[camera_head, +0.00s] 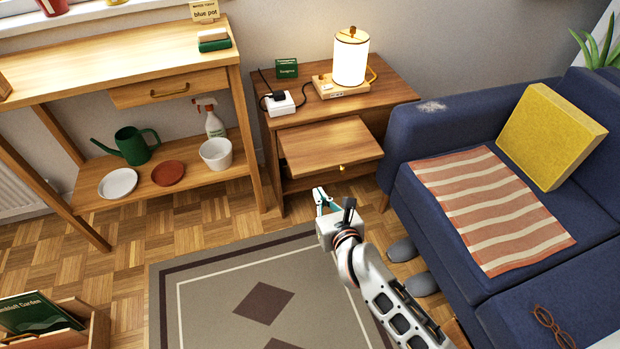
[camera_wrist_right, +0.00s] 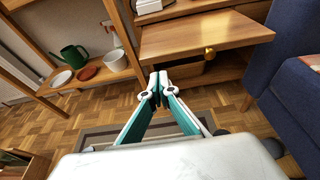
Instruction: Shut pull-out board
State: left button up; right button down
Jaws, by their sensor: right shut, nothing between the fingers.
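The pull-out board (camera_head: 330,147) is a wooden slab sticking out from the front of the side table (camera_head: 400,93). A small brass knob (camera_head: 342,168) sits at its front edge. In the right wrist view the board (camera_wrist_right: 200,36) fills the upper middle, with the knob (camera_wrist_right: 209,53) at its front edge. My right gripper (camera_head: 333,198) is in front of the board and lower in the picture, apart from it. In the wrist view its fingertips (camera_wrist_right: 159,80) are together and empty, below and left of the knob. My left gripper is not in view.
A lit lamp (camera_head: 351,58), a white box (camera_head: 279,104) and a green box (camera_head: 287,68) stand on the side table. The blue sofa (camera_head: 440,135) is close on the right, with slippers (camera_head: 402,250) beside it. A wooden console (camera_head: 242,125) stands left. Floor and rug (camera_head: 215,300) are open in front.

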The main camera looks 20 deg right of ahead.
aim_at(307, 173)
jog(key=b+x, duration=0.1)
jog(key=x, duration=0.4)
jog(key=shift+w, duration=0.4)
jog(key=shift+w+r, duration=0.15)
jog(key=shift+w, duration=0.8)
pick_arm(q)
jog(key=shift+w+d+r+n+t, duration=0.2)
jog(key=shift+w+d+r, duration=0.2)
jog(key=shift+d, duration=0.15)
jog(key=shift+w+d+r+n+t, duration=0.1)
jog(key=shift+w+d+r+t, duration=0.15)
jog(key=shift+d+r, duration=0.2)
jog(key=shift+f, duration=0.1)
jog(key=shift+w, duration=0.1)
pick_arm(e)
jog(key=shift+w+a, duration=0.1)
